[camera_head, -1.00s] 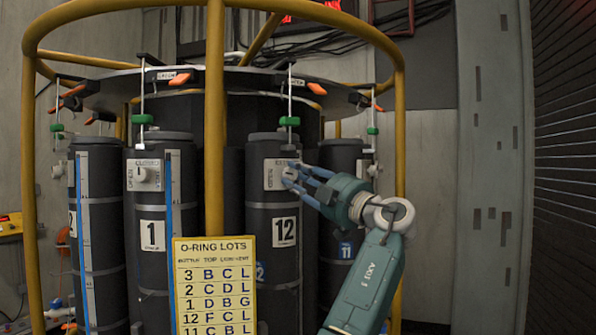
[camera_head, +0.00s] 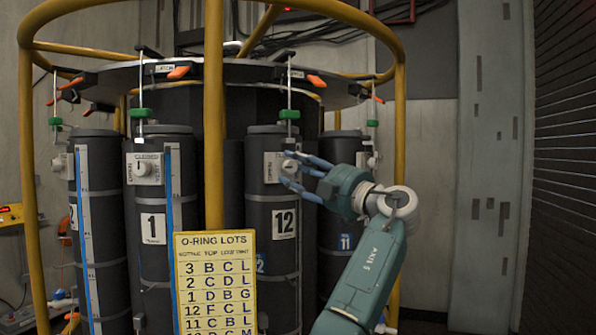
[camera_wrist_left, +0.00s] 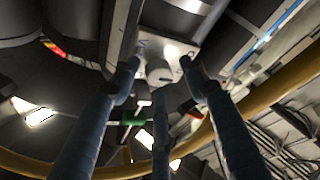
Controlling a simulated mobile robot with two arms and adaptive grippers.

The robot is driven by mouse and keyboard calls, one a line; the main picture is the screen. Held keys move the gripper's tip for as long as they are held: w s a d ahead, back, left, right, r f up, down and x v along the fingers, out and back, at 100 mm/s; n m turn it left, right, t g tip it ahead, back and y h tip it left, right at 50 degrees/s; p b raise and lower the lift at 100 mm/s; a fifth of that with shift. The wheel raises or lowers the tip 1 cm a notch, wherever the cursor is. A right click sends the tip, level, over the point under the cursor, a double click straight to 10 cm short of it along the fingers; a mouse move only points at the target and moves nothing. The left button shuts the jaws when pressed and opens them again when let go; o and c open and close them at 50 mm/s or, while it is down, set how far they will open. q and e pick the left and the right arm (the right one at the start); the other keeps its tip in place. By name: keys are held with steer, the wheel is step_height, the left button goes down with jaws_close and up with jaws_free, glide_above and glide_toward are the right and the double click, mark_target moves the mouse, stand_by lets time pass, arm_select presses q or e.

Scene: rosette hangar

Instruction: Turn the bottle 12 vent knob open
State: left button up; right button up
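Bottle 12 (camera_head: 272,275) is a dark upright cylinder with a white "12" label (camera_head: 284,223). Its vent knob (camera_head: 288,165) is a small pale knob on a light plate (camera_head: 271,168) near the bottle's top. My left gripper (camera_head: 287,169), with slim blue fingers, reaches in from the right. Its fingers are spread apart at the plate, above and below the knob. In the left wrist view the knob (camera_wrist_left: 159,73) sits between the open fingers, with no clear grip on it. The knob's pointer direction is too small to tell. My right gripper is not in view.
Bottle 1 (camera_head: 152,270) with its own knob (camera_head: 145,170) stands to the left, and bottle 11 (camera_head: 345,215) is behind my arm. A yellow post (camera_head: 214,130) and ring rail (camera_head: 400,150) surround the rack. A yellow O-ring lots sign (camera_head: 215,283) hangs in front.

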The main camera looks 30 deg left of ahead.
arm_select(q)
steer(key=v, duration=1.2)
steer(key=shift+s, duration=0.1)
